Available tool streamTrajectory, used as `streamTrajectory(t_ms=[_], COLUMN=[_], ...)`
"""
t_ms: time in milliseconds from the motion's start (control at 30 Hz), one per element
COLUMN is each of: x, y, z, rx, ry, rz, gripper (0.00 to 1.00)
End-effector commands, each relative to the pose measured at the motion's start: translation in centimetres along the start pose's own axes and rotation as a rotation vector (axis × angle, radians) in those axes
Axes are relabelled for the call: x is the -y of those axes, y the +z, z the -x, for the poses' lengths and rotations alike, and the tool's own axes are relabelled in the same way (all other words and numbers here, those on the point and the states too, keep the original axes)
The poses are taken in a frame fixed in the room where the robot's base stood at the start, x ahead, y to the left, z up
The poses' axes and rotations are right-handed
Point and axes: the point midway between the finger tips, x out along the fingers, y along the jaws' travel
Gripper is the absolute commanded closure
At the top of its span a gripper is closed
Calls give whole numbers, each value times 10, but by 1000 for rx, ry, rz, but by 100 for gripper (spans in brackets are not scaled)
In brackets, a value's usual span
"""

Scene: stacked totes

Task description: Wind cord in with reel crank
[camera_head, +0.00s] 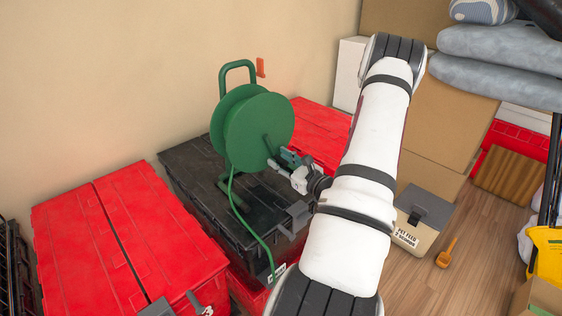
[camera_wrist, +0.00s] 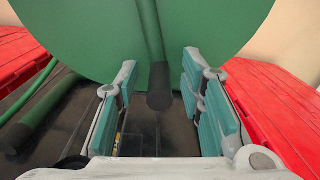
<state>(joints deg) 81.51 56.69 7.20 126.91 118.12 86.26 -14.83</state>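The green cord reel (camera_head: 258,132) stands upright on a black tote lid (camera_head: 190,165), its round face toward my arm. A green cord (camera_head: 240,218) hangs from the reel and runs down over the tote's front edge. In the wrist view, the reel's crank arm (camera_wrist: 150,40) runs down the green disc and ends in a dark handle (camera_wrist: 160,88). My gripper (camera_head: 283,160) is at the lower right of the reel face. In the wrist view its teal-padded fingers (camera_wrist: 160,65) are apart, one on each side of the handle, with gaps on both sides.
Red totes (camera_head: 120,235) stand left of the black tote, and another red lid (camera_head: 318,130) lies behind it. A pet feed bin (camera_head: 415,225) and an orange scoop (camera_head: 446,252) are on the floor at right. Cardboard boxes (camera_head: 445,120) stand behind my arm.

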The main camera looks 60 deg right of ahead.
Motion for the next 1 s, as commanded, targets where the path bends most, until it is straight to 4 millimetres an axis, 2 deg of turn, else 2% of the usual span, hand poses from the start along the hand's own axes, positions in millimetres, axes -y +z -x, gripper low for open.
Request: streamTrajectory(t_ms=[133, 167, 300, 733, 1000], x=[0, 0, 0, -1, -9], y=[0, 0, 0, -1, -2], z=[0, 0, 0, 0, 1], rx=[0, 0, 0, 0, 0], ry=[0, 0, 0, 0, 0], rz=[0, 0, 0, -31, -179], gripper=[64, 69, 100, 100, 100])
